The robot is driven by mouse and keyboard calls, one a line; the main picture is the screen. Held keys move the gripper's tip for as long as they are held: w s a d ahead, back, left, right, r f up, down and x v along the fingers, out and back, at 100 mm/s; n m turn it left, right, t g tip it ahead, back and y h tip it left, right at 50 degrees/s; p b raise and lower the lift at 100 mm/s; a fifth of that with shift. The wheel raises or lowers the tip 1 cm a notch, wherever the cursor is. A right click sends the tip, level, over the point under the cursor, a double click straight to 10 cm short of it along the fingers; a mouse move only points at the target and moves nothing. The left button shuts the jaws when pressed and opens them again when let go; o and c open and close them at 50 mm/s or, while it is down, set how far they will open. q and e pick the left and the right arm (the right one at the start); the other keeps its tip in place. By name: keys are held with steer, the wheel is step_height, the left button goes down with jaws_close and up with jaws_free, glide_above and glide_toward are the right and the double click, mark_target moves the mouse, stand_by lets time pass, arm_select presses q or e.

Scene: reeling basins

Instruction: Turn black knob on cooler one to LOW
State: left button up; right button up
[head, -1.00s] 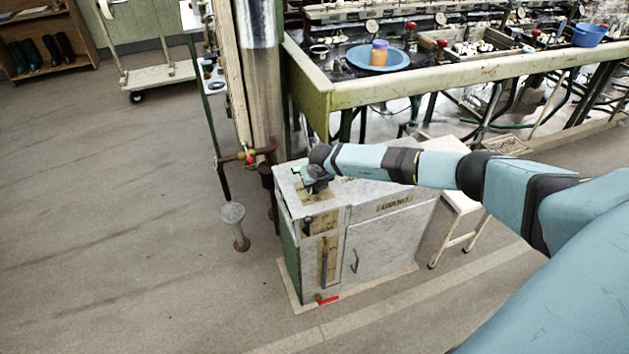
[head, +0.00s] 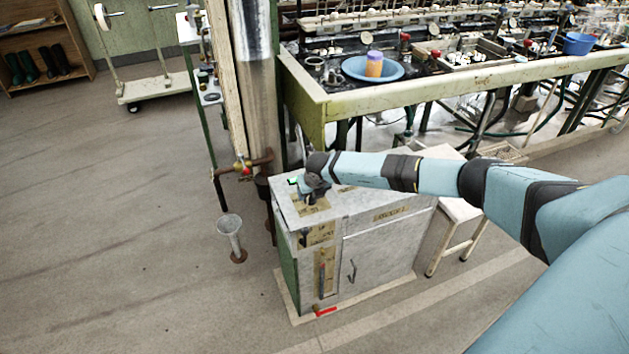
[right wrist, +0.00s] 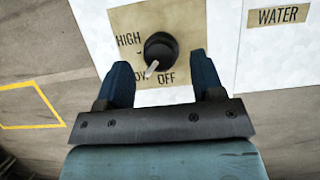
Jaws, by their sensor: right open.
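The black knob (right wrist: 160,50) sits on a tan plate marked HIGH, LOW and OFF in the right wrist view. Its white pointer angles down-left, between LOW and OFF, and part of LOW is hidden. My right gripper (right wrist: 160,84) is open, with its two dark blue fingers apart just below the knob on either side, not closed on it. In the head view the same gripper (head: 312,188) is at the left end of the grey cooler cabinet (head: 376,245) and hides part of its top. My left gripper is not in view.
Floor at left is mostly open.

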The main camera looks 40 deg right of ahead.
arm_select(q)
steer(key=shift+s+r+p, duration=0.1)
steer(key=shift+p, duration=0.5)
arm_select(e)
steer(key=v, duration=1.2)
steer(key=shift+s, duration=0.15)
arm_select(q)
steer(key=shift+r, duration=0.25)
